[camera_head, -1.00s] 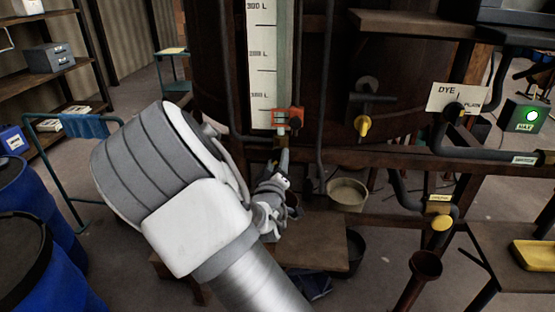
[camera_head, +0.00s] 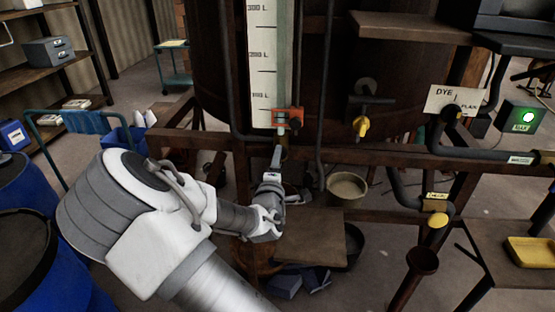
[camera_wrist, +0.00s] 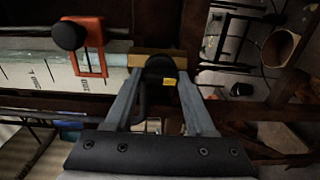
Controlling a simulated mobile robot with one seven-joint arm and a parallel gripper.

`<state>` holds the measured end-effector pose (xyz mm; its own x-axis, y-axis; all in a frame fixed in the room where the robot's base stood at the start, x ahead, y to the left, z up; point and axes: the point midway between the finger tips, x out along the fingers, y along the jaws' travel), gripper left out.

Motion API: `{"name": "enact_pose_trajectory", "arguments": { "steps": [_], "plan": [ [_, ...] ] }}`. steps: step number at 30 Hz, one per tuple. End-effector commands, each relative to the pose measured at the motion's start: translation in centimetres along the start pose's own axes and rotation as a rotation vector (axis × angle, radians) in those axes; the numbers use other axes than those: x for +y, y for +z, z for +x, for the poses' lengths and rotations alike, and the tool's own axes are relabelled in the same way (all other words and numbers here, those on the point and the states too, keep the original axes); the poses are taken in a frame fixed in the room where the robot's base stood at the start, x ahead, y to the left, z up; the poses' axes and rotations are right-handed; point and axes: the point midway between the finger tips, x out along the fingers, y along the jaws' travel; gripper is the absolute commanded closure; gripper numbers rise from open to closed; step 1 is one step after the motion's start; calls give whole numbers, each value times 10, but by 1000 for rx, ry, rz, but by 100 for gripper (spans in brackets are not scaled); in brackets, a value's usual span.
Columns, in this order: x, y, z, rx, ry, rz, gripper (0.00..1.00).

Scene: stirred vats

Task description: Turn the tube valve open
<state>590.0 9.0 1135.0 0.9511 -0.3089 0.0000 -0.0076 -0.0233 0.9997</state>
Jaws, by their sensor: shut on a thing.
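The tube valve (camera_wrist: 158,68) has a brass body and a dark handle with a small yellow tag. It sits at the foot of the gauge tube (camera_head: 283,60). My gripper (camera_wrist: 162,84) has its two grey fingers on either side of the dark handle in the wrist view and is shut on it. In the head view my gripper (camera_head: 277,152) reaches up to the valve from below, just under the red slider (camera_head: 289,118) on the gauge. The fingers partly hide the valve, and the handle's exact angle is hard to tell.
A brown vat (camera_head: 220,60) stands behind the gauge. A rusty frame beam (camera_head: 390,156) runs across near the valve. To the right are a yellow-handled tap (camera_head: 361,127) and a dye pipe valve (camera_head: 437,220). A bucket (camera_head: 347,187) and a wooden platform (camera_head: 312,236) are below.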

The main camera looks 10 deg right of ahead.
Motion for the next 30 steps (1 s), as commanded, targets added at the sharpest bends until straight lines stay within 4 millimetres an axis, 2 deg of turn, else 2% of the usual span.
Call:
{"name": "enact_pose_trajectory", "arguments": {
  "steps": [18, 19, 23, 24, 30],
  "plan": [
    [0, 0, 0, 0, 0, -42, 100],
    [0, 0, 0, 0, 0, -42, 42],
    [0, 0, 0, 0, 0, -41, 18],
    [0, 0, 0, 0, 0, -41, 15],
    [0, 0, 0, 0, 0, -40, 15]
  ]
}}
